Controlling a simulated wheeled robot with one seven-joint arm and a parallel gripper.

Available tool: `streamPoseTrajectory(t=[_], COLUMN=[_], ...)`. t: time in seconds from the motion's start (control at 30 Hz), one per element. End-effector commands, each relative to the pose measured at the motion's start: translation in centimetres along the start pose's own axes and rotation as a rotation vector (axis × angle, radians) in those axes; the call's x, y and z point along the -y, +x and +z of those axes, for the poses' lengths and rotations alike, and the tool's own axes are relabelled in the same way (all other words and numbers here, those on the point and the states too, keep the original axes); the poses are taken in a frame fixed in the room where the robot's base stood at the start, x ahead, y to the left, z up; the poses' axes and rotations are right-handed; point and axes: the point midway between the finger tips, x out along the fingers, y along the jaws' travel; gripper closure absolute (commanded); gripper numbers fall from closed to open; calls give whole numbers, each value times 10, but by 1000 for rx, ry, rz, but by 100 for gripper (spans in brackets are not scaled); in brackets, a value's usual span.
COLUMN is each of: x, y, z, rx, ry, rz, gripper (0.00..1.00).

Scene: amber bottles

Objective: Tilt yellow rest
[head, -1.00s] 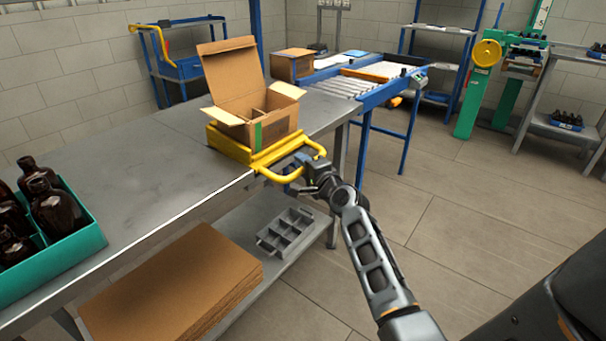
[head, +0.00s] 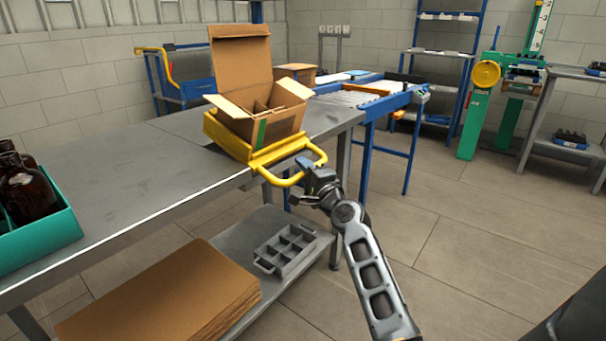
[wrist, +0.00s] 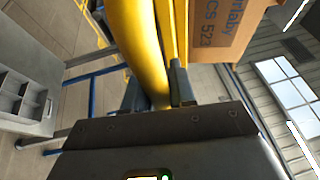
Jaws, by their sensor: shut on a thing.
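The yellow rest (head: 229,138) sits at the edge of the steel table, with its looped handle (head: 290,180) sticking out past the front edge. It looks tilted, its back raised and its handle side lower. An open cardboard box (head: 262,120) with inner dividers stands on it and leans with it. My gripper (head: 309,168) is at the right side of the handle and shut on it. In the wrist view the yellow handle bar (wrist: 143,50) runs down between my fingers (wrist: 155,95), and the printed box (wrist: 225,35) shows beside it.
A teal crate (head: 50,238) of dark bottles stands at the table's left. A grey divided tray (head: 287,250) and flat cardboard sheets (head: 170,295) lie on the lower shelf. A blue-framed roller conveyor (head: 385,100) stands behind. The table (head: 140,180) between crate and rest is clear.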

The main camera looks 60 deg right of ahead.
Motion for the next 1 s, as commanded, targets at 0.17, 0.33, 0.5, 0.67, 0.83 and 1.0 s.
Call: streamPoseTrajectory(t=[0.17,0.33,0.5,0.67,0.83,1.0], x=[-4,-3,-2,-2,-3,-4], y=[-1,-1,-1,-2,-20,-49], z=[0,0,0,0,0,0], rx=[0,0,0,0,0,1], ry=[0,0,0,0,-1,0], rz=[8,7,5,5,7,7], gripper=[100,60,55,55,55,55])
